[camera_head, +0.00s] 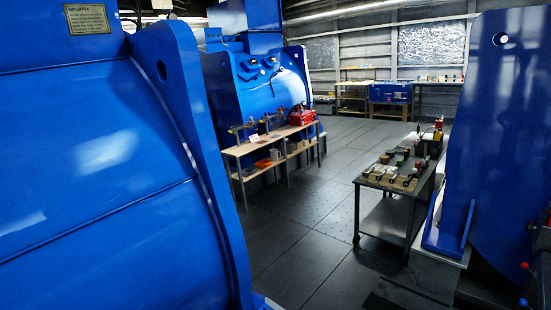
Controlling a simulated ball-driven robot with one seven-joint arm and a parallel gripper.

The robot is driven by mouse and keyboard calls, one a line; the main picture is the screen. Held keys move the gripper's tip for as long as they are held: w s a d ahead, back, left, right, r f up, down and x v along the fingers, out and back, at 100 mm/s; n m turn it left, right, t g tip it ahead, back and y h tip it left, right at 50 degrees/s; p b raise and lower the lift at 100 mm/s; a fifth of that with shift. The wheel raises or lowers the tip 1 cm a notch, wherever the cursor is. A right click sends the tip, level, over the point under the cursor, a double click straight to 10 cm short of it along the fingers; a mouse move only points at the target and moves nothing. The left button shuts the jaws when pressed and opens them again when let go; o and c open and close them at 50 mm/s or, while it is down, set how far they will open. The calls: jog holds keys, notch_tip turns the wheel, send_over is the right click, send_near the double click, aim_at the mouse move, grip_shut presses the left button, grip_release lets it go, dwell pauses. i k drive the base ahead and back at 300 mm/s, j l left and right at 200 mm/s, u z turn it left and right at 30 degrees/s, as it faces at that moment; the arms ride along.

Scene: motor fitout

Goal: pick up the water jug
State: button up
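I cannot make out a water jug in this view. The objects on the benches are small and far off, so I cannot tell whether one of them is the jug. My gripper is not in view.
Big blue machines (95,160) fill the left side, and a blue plate (500,120) stands at the right.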

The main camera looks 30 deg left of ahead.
aim_at(274, 152)
jog(key=i, duration=3)
jog(key=i+j+u, duration=0.15)
jog(key=i+u, duration=0.25)
jog(key=i, duration=0.25)
jog(key=i+u, duration=0.45)
jog(key=i, duration=0.15)
jog(key=i+l+u, duration=0.4)
jog(key=i, duration=0.25)
jog(key=i+j+u, duration=0.15)
jog(key=i+u, duration=0.3)
jog(key=i, duration=0.35)
jog(key=i+l+u, duration=0.1)
jog(key=i+u, duration=0.35)
jog(key=i, duration=0.35)
jog(key=i+z, duration=0.3)
jog(key=i, duration=0.25)
jog(key=i+z, duration=0.25)
jog(key=i, duration=0.3)
jog(key=i+l, duration=0.35)
jog(key=i, duration=0.15)
jog(key=i+l+z, duration=0.15)
jog(key=i+l, duration=0.25)
jog(key=i+l+u, duration=0.2)
jog(key=l+u, duration=0.15)
jog(key=l, duration=0.45)
jog(key=i+l+u, duration=0.15)
jog(key=l+u, duration=0.2)
jog(key=l, duration=0.45)
jog(key=l+u, duration=0.35)
jog(key=l, duration=0.5)
